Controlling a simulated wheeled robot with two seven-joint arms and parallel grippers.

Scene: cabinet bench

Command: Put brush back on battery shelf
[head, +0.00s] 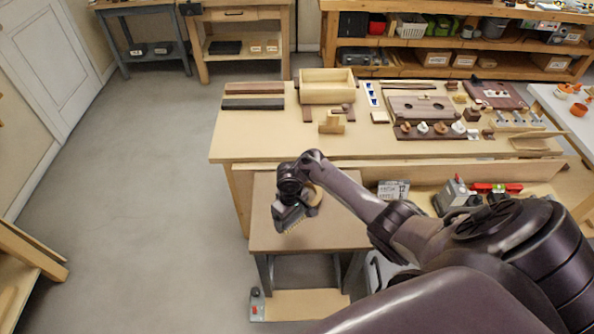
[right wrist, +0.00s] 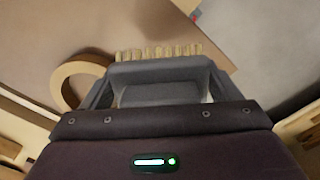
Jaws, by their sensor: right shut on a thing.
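My right gripper (head: 288,214) is over the small brown-topped table (head: 340,232), pointing down. It is shut on the brush (right wrist: 158,53), whose pale tufted bristles show in a row just beyond the fingers in the right wrist view. In the head view, the brush's bristle edge (head: 297,226) shows beside the fingers; most of its body is hidden. I cannot tell whether the brush touches the tabletop. No shelf is clearly marked as the battery shelf. A grey-and-white labelled box (head: 393,190) and a grey device (head: 454,193) stand under the big bench. My left gripper is out of view.
A tan ring (head: 315,195) lies close to the gripper and also shows in the right wrist view (right wrist: 66,88). The big bench (head: 240,150) behind holds a wooden tray (head: 327,86) and several small parts. A low board (head: 305,305) lies under the table. Open floor is left.

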